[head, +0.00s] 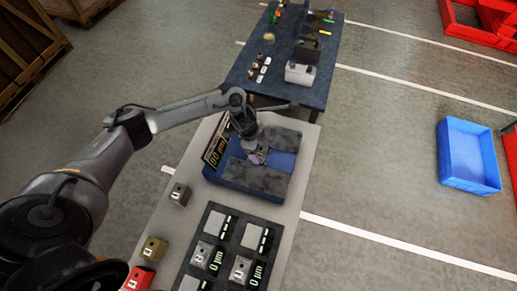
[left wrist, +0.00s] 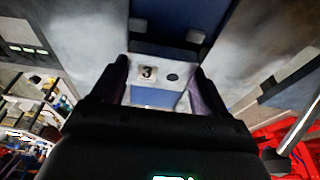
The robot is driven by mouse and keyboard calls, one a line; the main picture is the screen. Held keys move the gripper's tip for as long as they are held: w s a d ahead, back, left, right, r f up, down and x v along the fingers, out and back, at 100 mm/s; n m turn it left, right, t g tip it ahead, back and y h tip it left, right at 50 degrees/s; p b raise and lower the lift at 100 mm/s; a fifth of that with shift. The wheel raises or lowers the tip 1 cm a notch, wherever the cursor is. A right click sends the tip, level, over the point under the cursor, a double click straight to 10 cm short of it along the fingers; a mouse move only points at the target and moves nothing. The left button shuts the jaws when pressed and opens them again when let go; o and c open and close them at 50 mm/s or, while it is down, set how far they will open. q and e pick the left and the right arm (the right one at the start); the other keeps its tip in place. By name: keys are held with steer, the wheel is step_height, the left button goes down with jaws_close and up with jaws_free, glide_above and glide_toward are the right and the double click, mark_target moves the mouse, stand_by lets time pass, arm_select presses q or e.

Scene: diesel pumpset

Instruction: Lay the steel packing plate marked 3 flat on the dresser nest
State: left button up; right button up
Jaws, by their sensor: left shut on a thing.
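My left gripper (head: 257,154) is over the blue dresser nest (head: 228,182), between its two grey stone-like slabs. In the left wrist view the left gripper (left wrist: 160,72) is shut on the steel packing plate marked 3 (left wrist: 170,74), a pale plate with a dark round spot beside the number. The blue nest (left wrist: 168,20) lies beyond the plate, with a slab on each side. In the head view the gripper largely hides the plate. I cannot tell whether the plate touches the nest. My right gripper is not in view.
A black sign reading 180 µm (head: 215,150) stands at the nest's left edge. Small marked blocks, one grey (head: 180,194), one brass (head: 153,248) and one red (head: 138,278), sit at the left. A dark panel (head: 230,228) with several plates and displays lies in front.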

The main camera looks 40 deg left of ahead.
arm_select(q)
steer(key=shift+p, duration=0.3)
stand_by(0.4)
stand_by(0.3)
steer(key=shift+f, duration=0.25)
steer(key=o, duration=1.2)
steer(key=shift+o, duration=1)
steer(key=shift+s+f, duration=0.1)
steer(key=shift+a+f, duration=0.1)
